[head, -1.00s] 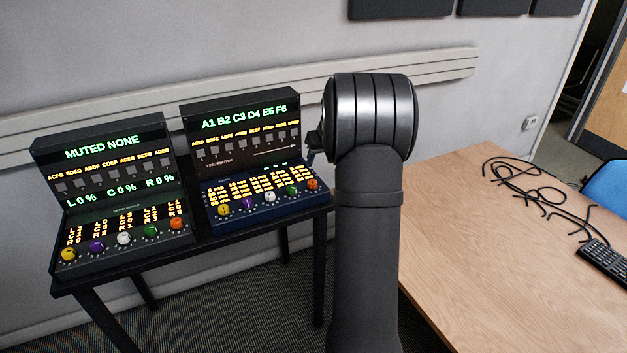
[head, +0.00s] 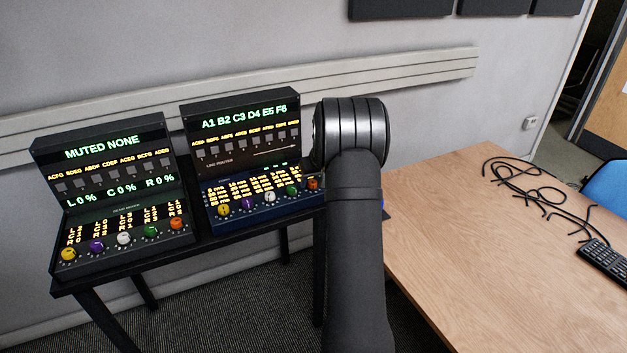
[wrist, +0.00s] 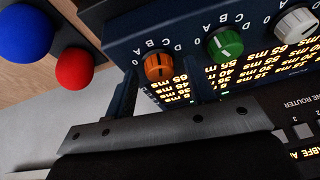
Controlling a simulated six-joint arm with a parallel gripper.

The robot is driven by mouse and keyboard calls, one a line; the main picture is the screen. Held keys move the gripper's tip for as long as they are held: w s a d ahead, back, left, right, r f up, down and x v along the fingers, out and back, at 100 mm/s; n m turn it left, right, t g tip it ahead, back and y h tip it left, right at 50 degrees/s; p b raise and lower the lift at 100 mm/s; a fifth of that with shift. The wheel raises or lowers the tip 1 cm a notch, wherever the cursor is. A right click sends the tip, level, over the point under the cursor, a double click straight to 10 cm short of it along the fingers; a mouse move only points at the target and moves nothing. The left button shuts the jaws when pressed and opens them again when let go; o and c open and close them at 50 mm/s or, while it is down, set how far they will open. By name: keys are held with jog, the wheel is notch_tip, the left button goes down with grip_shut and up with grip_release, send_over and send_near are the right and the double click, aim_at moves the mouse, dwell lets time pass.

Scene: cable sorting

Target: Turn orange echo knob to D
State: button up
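The orange echo knob (wrist: 158,67) is on the blue panel with A to D marks around it, in the wrist view. It also shows at the right end of that panel's knob row in the head view (head: 313,184). My gripper (wrist: 158,88) has two dark fingers apart, one to each side of the orange knob. I cannot tell whether either finger touches it. The knob's exact setting is too small to read. In the head view my arm hides the gripper.
A green knob (wrist: 225,42) and a white knob (wrist: 296,22) sit beside the orange one. A blue ball (wrist: 25,33) and a red ball (wrist: 74,68) are at the wrist view's left. Another console (head: 108,150) stands left.

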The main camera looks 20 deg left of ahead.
jog(key=c, duration=0.9)
jog(key=shift+m, duration=0.3)
jog(key=m+h, duration=0.1)
jog(key=m, duration=0.1)
jog(key=m+t+h, duration=0.1)
jog(key=m, duration=0.2)
jog(key=shift+s+a, duration=0.15)
jog(key=m+h, duration=0.1)
jog(key=m, duration=0.2)
jog(key=m+h, duration=0.1)
jog(key=m, duration=0.1)
jog(key=shift+a+m+t, duration=0.15)
jog(key=shift+m+t, duration=0.15)
jog(key=shift+m, duration=0.1)
jog(key=o, duration=1)
